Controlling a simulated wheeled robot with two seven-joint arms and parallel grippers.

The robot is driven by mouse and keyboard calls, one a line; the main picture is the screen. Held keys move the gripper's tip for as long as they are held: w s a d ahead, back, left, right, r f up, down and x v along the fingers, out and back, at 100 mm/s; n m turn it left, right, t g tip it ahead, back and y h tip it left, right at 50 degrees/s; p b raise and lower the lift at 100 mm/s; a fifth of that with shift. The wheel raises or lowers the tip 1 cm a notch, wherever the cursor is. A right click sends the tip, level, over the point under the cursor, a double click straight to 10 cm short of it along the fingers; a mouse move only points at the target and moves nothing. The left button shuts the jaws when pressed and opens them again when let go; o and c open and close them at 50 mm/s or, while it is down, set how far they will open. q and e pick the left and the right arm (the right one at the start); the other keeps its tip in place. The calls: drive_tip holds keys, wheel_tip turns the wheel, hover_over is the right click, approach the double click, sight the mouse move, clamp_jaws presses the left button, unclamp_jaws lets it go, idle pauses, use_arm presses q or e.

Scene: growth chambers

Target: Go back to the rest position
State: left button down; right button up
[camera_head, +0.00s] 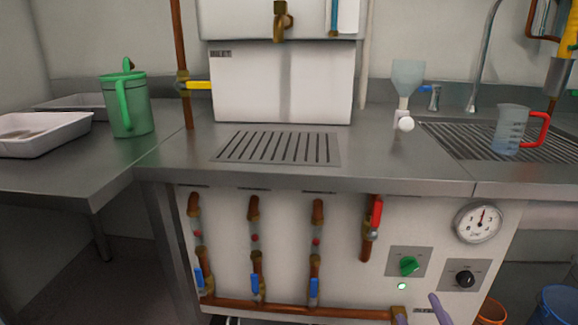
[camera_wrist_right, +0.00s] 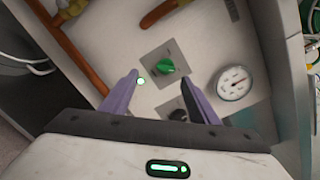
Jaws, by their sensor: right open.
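My right gripper (camera_head: 438,308) shows only as purple fingertip parts at the bottom edge of the head view, in front of the lower right of the cabinet panel. In the right wrist view its two purple fingers (camera_wrist_right: 160,96) stand apart with nothing between them. Beyond them is the panel with a green knob (camera_wrist_right: 168,67), a lit green lamp (camera_wrist_right: 141,81) and a black knob (camera_wrist_right: 178,115) partly hidden by a finger. The green knob also shows in the head view (camera_head: 409,265). My left gripper is not in view.
The steel counter (camera_head: 400,165) overhangs the panel. Copper pipes with blue-handled valves (camera_head: 256,284), a red-handled valve (camera_head: 376,213) and a gauge (camera_head: 479,222) are on the panel. A green jug (camera_head: 130,108) and a red-handled jug (camera_head: 511,130) stand above. Buckets (camera_head: 559,305) stand lower right.

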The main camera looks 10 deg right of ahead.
drive_tip(key=s+a+f+n+g+y, duration=0.1)
drive_tip(key=s+a+f+n+y, duration=0.1)
drive_tip(key=a+n+y, duration=0.55)
drive_tip(key=s+a+f+n+g, duration=0.85)
drive_tip(key=s+a+n, duration=0.35)
drive_tip(key=n, duration=0.9)
use_arm(q)
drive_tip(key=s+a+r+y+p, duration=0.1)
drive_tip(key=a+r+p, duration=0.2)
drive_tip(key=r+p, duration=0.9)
drive_tip(key=p, duration=0.7)
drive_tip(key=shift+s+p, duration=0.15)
drive_tip(key=shift+p, duration=0.2)
use_arm(e)
drive_tip(key=s+d+r+n+h, duration=0.1)
drive_tip(key=r, duration=0.4)
drive_tip(key=s+d+r, duration=0.2)
drive_tip(key=r, duration=0.3)
drive_tip(key=shift+d+n+h, duration=0.3)
drive_tip(key=shift+n+h, duration=0.05)
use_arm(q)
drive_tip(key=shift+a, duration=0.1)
